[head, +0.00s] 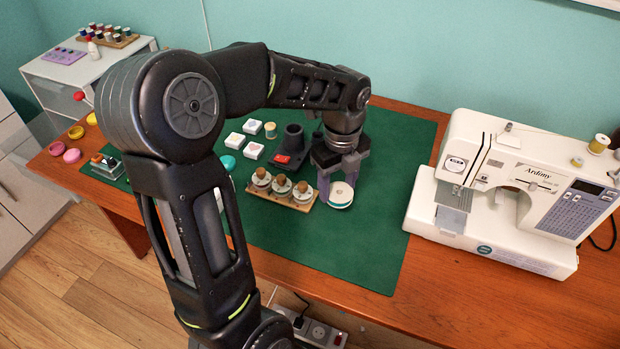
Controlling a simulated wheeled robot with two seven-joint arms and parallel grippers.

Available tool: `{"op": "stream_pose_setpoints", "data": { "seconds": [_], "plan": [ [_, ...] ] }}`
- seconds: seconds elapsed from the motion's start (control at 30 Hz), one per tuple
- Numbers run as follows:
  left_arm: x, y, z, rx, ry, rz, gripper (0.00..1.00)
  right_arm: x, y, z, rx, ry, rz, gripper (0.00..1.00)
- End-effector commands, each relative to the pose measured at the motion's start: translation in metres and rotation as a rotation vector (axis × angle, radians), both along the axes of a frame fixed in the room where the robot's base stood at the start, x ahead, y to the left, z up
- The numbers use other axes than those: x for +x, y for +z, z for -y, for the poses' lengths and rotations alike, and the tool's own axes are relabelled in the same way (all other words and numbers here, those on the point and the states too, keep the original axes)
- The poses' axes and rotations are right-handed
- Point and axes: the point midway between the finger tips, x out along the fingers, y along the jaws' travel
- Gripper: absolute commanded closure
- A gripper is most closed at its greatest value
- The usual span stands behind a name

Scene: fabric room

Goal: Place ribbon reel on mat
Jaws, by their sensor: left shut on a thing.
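The ribbon reel (340,195) is a round white disc with a teal edge in the head view. My left gripper (339,182) points down from above and is shut on it. The reel is over the right-centre part of the green mat (350,250); I cannot tell whether it touches the mat or is slightly above it. My left arm crosses the picture and hides part of the mat and table. My right gripper is not in view.
A wooden holder (283,193) with several jars stands just left of the reel. A sewing machine (520,190) stands right. The mat's front right is clear.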

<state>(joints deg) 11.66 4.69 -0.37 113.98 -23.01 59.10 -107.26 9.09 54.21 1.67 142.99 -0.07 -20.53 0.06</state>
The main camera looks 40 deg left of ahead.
Motion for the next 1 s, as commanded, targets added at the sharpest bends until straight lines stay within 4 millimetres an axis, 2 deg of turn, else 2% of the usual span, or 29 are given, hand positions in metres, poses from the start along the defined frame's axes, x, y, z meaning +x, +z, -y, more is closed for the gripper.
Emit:
{"op": "stream_pose_setpoints", "data": {
  "seconds": [0.1, 0.2, 0.57, 0.83, 1.0],
  "plan": [
    [-0.001, -0.024, 0.0, -0.001, 0.0, -0.004, 0.85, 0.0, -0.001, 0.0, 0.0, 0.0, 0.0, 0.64],
    [-0.001, -0.037, 0.0, -0.001, 0.0, -0.003, 0.85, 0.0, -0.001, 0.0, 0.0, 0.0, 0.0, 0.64],
    [0.0, -0.042, 0.0, 0.0, 0.001, 0.0, 0.85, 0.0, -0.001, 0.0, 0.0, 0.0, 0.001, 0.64],
    [-0.001, -0.074, 0.0, -0.001, 0.001, -0.003, 0.85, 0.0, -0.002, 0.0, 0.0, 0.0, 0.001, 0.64],
    [0.0, -0.078, 0.0, 0.0, 0.001, 0.001, 0.85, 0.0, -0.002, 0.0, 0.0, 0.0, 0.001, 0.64]
  ]
}}
